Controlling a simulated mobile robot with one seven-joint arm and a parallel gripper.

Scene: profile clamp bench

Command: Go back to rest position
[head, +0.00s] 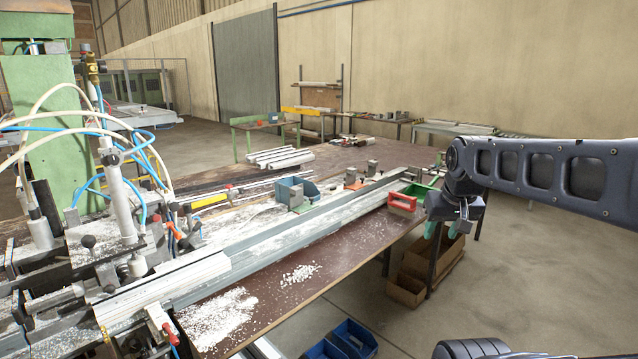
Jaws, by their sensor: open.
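My gripper (436,231) is at the right in the head view, pointing down, with its greenish fingertips in front of the bench's right edge. It is open, and no object shows between the fingers. My arm stretches in from the right edge of the picture. The long metal profile rail (330,219) runs diagonally along the bench. A white profile (165,287) lies in the clamp at the left.
The brown bench (300,309) carries white shavings (218,318) and a blue bin (297,191). A green clamp machine (60,140) with hoses stands at the left. Cardboard boxes (405,289) and blue crates (350,338) sit below the bench.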

